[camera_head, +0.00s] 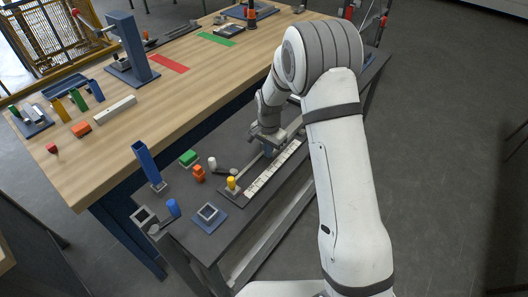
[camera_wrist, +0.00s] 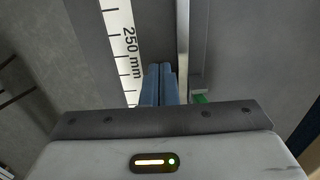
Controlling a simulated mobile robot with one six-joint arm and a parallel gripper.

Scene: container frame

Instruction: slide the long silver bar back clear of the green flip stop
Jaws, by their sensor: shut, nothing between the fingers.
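The long silver bar (camera_wrist: 183,35) shows in the wrist view as a narrow bright strip from the top edge down past my fingers. A small green piece (camera_wrist: 201,98), likely the flip stop, shows just right of the bar's line, mostly hidden by my gripper body. Whether bar and stop touch cannot be seen. My gripper (camera_wrist: 160,72) is shut and empty, its blue fingers together between the scale and the bar, close to the bar's left side.
A white scale (camera_wrist: 122,35) marked 250 mm runs parallel to the bar; it also shows in the head view (camera_head: 272,168). A yellow-topped piece (camera_head: 232,183) stands near its end. A wooden table (camera_head: 170,95) lies behind.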

